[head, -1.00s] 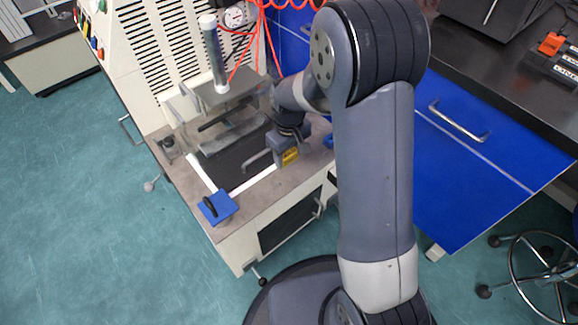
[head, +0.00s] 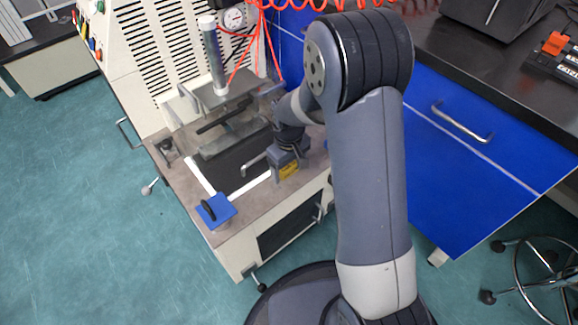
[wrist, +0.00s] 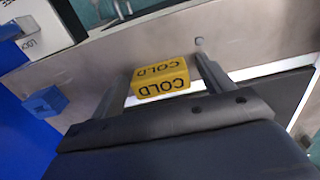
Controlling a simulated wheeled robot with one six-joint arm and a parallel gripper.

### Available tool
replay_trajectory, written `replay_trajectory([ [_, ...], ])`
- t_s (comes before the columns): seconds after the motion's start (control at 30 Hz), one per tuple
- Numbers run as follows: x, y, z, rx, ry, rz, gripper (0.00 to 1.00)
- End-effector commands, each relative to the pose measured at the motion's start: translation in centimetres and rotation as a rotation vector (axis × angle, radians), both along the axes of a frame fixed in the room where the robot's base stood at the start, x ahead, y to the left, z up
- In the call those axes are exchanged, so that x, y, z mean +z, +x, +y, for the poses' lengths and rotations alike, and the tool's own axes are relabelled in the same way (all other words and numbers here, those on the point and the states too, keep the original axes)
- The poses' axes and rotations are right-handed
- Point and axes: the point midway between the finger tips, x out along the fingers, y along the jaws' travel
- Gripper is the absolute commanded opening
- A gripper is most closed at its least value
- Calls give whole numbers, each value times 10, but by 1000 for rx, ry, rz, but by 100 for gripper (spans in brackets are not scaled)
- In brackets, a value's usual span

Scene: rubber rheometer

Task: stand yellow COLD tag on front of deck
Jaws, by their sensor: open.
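The yellow COLD tag (wrist: 160,80) stands on the brown-grey deck (wrist: 235,30) between my gripper's fingers in the wrist view, its black lettering facing up and towards the camera. The head view shows the tag (head: 289,170) on the deck's front right part, just under my gripper. My gripper (wrist: 163,78) is open, one finger on each side of the tag. I see a gap beside at least the right finger. In the head view my gripper (head: 286,168) is low over the deck (head: 248,208).
A blue block with a black handle (head: 215,211) sits at the deck's front left corner. White strips (head: 250,187) border a dark opening behind it. A press with a clear guard (head: 225,125) stands further back. Blue cabinets (head: 470,165) are on the right.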

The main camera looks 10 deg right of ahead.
Motion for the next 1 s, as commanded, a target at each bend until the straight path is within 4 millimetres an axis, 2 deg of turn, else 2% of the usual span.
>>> replay_trajectory([
  [0.17, 1, 0, 0, 0, 0, 0, 76],
  [0.27, 9, 0, 0, 0, 0, -1, 76],
  [0.37, 25, 1, 0, 0, 1, -3, 76],
  [0.7, 98, 1, 0, 0, 1, -3, 76],
  [0.83, 114, 0, 0, 0, 0, -2, 76],
  [1.0, 123, 0, 0, 0, 1, -1, 76],
])
